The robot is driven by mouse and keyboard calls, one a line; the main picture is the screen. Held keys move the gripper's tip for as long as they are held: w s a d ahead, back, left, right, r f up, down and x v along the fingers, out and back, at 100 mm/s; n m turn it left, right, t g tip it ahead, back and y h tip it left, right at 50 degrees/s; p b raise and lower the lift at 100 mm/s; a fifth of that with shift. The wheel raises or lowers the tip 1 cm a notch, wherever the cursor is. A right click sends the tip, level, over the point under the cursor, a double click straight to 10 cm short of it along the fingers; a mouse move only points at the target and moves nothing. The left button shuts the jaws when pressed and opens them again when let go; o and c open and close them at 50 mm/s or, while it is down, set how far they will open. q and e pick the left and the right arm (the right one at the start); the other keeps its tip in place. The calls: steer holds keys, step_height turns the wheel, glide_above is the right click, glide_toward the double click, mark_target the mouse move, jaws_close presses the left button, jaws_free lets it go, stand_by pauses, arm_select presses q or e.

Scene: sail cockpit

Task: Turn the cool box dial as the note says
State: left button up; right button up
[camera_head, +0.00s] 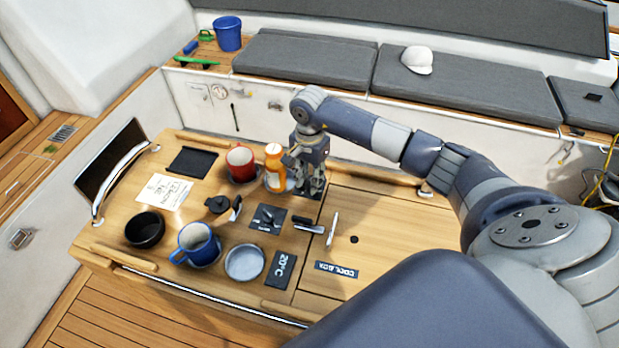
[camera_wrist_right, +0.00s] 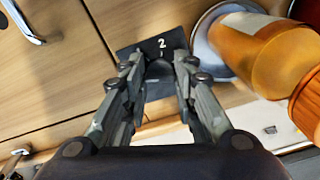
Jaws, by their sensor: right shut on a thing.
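My right gripper (camera_head: 310,188) is down at the table just right of the orange bottle. In the right wrist view its fingers (camera_wrist_right: 158,72) are shut on a dark round dial (camera_wrist_right: 159,69), which is mostly hidden between them. The dial sits on a dark plate (camera_wrist_right: 141,53) marked with a white 2. My left gripper is not in view.
The orange bottle (camera_head: 274,168) stands close beside my right gripper. A red mug (camera_head: 240,162), blue mug (camera_head: 197,244), black bowl (camera_head: 145,229) and pale dish (camera_head: 244,262) stand further left. Another dark plate with a black knob (camera_head: 267,218) is nearby. The table's right part is mostly clear.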

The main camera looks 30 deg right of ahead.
steer(key=m+b, duration=0.2)
steer(key=shift+w+f+m, duration=0.1)
steer(key=shift+f+m, duration=0.05)
steer(key=shift+m, duration=0.15)
steer(key=m+b, duration=0.3)
steer(key=shift+m, duration=0.3)
steer(key=m+b, duration=0.2)
steer(key=m, duration=0.1)
steer(key=shift+w+m, duration=0.1)
steer(key=shift+m, duration=0.2)
steer(key=m+b, duration=0.2)
steer(key=m, duration=0.2)
steer(key=shift+m+b, duration=0.3)
steer(key=m, duration=0.1)
steer(key=m+b, duration=0.1)
steer(key=m, duration=0.1)
steer(key=shift+d+r+m, duration=0.1)
steer(key=shift+r+m, duration=0.1)
steer(key=shift+m, duration=0.1)
steer(key=m+b, duration=0.1)
steer(key=m, duration=0.2)
steer(key=shift+m, duration=0.3)
steer(key=m+b, duration=0.1)
steer(key=m, duration=0.3)
steer(key=shift+w+d+r, duration=0.1)
steer(key=shift+m, duration=1.8)
steer(key=shift+r+m, duration=0.1)
steer(key=shift+m, duration=0.2)
